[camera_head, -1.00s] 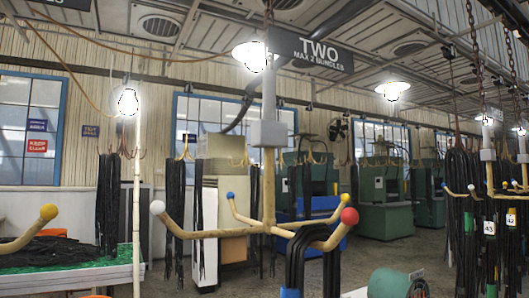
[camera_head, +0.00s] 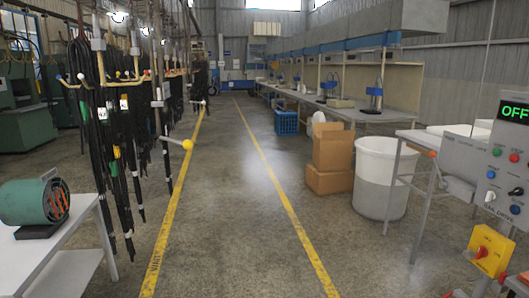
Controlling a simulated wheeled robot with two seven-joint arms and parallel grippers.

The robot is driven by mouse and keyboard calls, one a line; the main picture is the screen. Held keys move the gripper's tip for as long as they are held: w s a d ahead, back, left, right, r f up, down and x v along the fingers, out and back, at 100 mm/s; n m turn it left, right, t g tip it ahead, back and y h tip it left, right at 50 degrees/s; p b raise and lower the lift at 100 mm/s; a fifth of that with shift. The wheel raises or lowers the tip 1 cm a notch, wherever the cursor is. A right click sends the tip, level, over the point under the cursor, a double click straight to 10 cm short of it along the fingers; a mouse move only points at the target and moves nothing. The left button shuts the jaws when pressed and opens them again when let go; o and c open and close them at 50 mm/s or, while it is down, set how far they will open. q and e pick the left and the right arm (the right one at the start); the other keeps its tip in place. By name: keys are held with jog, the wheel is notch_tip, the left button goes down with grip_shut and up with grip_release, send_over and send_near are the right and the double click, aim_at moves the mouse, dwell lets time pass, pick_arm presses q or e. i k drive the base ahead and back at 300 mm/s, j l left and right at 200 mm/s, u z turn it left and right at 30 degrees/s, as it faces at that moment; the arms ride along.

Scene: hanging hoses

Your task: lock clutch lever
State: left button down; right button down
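I cannot tell for certain which part is the clutch lever. At the right edge, a grey control panel (camera_head: 485,165) has a green display (camera_head: 514,112) reading OFF, with several coloured buttons and a black-and-white switch. Below it is a yellow box (camera_head: 491,254) with a red knob (camera_head: 481,253). A small orange-red knob (camera_head: 432,154) shows at the left of the panel, by a thin grey bar. A blurred orange-red piece (camera_head: 447,294) is cut off at the bottom edge. Neither of my grippers is in view.
Black hoses (camera_head: 115,150) hang from racks at the left. A green motor-like machine (camera_head: 34,202) sits on a table (camera_head: 30,255) at front left. Cardboard boxes (camera_head: 333,150) and a white bin (camera_head: 384,178) stand right of the aisle. The floor between the yellow lines is clear.

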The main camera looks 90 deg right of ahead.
aim_at(432, 154)
jog(key=z, duration=3.95)
jog(key=i, duration=0.55)
jog(key=i+j+z, duration=0.1)
jog(key=i, duration=0.5)
jog(key=i+j+z, duration=0.1)
jog(key=i, duration=0.45)
jog(key=i+j, duration=0.2)
jog(key=i, duration=0.35)
jog(key=i+j+z, duration=0.1)
jog(key=i, duration=0.45)
jog(key=i+j, duration=0.25)
jog(key=i, duration=0.3)
jog(key=i+l+z, duration=0.05)
